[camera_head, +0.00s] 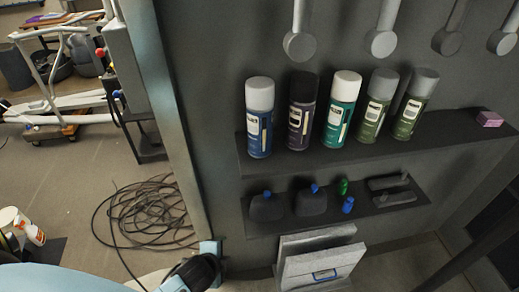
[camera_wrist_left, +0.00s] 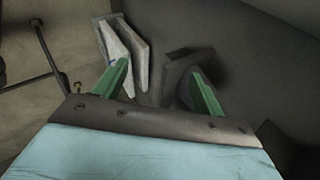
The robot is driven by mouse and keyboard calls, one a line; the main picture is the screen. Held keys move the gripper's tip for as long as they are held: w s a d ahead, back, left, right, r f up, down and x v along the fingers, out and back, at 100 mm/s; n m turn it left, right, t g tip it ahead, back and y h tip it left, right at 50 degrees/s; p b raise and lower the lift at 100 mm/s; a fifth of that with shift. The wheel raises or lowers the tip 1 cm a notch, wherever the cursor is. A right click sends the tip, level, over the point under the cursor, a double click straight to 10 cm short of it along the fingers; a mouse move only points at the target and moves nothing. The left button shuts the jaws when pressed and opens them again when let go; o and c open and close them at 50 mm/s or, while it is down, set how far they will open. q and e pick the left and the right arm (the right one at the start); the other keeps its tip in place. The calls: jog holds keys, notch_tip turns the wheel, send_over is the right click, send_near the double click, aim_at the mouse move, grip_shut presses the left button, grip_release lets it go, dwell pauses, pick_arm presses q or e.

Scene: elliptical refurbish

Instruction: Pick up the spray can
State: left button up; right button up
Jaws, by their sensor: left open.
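Several spray cans stand upright in a row on the upper dark shelf in the head view: a blue can with a white cap (camera_head: 259,117), a dark can with a black cap (camera_head: 301,111), a teal can with a white cap (camera_head: 341,110), and green cans with grey caps (camera_head: 375,110) at the right. My left gripper (camera_head: 198,268) is at the bottom of the head view, below and left of the cans and apart from them. In the left wrist view its green fingers (camera_wrist_left: 162,86) are spread with nothing between them. No can shows there. My right gripper is not in view.
A lower shelf (camera_head: 405,203) holds dark bottles and small green and blue items. Light panels (camera_head: 320,258) stand below it. A pink box (camera_head: 489,118) sits at the upper shelf's right end. Round-ended grey tools (camera_head: 300,45) hang above the cans. Coiled cable (camera_head: 150,213) lies on the floor at left.

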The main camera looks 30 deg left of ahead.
pick_arm(q)
jog(key=w+r+m+t+y, duration=0.1)
jog(key=w+r+m+t, duration=0.15)
jog(key=r, duration=0.85)
jog(key=w+r+m+t, duration=0.2)
jog(key=r+m, duration=0.1)
jog(key=r, duration=0.8)
jog(key=m+t+h, duration=0.2)
jog(key=m+t, duration=0.4)
jog(key=m, duration=1.1)
send_near(252, 135)
jog(key=w, duration=0.2)
jog(key=w+p, duration=0.1)
jog(key=w, duration=0.6)
jog(key=shift+a, duration=0.1)
jog(key=shift+w+f, duration=0.1)
jog(key=shift+w, duration=1.4)
jog(key=shift+w+f, duration=0.15)
jog(key=shift+w, duration=1.35)
jog(key=c, duration=0.8)
